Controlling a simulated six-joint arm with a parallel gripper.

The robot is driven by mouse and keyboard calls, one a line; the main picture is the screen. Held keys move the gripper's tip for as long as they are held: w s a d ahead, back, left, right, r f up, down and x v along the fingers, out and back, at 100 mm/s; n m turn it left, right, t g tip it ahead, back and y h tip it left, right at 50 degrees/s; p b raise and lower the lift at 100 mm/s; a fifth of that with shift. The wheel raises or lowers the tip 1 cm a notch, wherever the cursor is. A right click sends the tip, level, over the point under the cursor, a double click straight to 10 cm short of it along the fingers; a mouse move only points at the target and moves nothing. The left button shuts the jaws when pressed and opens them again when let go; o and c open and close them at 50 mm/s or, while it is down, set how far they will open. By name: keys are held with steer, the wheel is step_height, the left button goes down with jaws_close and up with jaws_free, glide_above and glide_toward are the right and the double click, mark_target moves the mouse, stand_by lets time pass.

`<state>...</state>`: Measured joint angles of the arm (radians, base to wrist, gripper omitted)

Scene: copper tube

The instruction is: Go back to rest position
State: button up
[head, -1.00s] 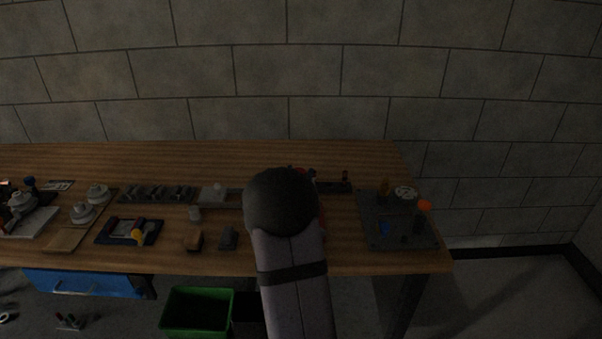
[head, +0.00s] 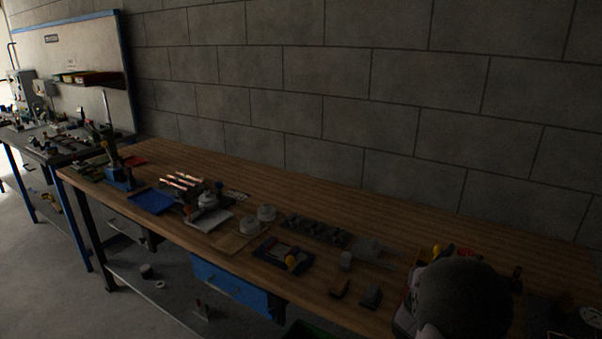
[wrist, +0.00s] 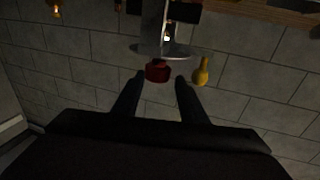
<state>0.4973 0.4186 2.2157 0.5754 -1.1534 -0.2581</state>
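In the wrist view the two dark fingers of my gripper (wrist: 160,80) stand apart with a gap between them. A dark red knob-like part (wrist: 157,72) shows between and just beyond the tips, with space on both sides; I cannot tell how far off it is. In the head view my arm's rounded dark link fills the lower right, and my gripper is hidden. Several copper tubes (head: 181,181) lie on a fixture toward the left of the wooden bench (head: 330,200).
A yellow part (wrist: 202,72) is right of the fingers in the wrist view. The bench holds a blue tray (head: 152,202), a dark tray with tools (head: 283,255) and several small blocks. A block wall (head: 400,100) stands behind. The bench's back strip is clear.

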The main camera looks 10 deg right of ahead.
step_height(320, 180, up, 5)
steer(key=w+t, duration=0.1)
steer(key=w, duration=0.1)
steer(key=w+a+f+n+t+y+p, duration=0.1)
steer(key=w+a+f+n+t+y, duration=0.15)
steer(key=w+a+y, duration=0.4)
steer(key=s+a+f+n+g+y+p, duration=0.1)
steer(key=s+a+f+n+g+y, duration=0.15)
steer(key=a+f, duration=0.45)
steer(key=s+a+f+n+g+y, duration=0.1)
steer(key=s+a+f+n+y, duration=0.2)
steer(key=a, duration=0.9)
steer(key=s+a+f+n+g+y, duration=0.1)
steer(key=s+a+f+g, duration=0.1)
steer(key=s, duration=0.5)
steer(key=s+a+f+n+g+y+p, duration=0.1)
steer(key=s+a+g, duration=0.3)
steer(key=s, duration=0.4)
steer(key=s+a+f+n+g+y, duration=0.1)
steer(key=s+a+f+g, duration=0.2)
steer(key=s+a, duration=0.2)
steer(key=s, duration=0.3)
steer(key=shift+s+a+n+g, duration=0.15)
steer(key=shift+a+n+g, duration=0.15)
steer(key=shift+n, duration=0.1)
steer(key=shift+p, duration=0.3)
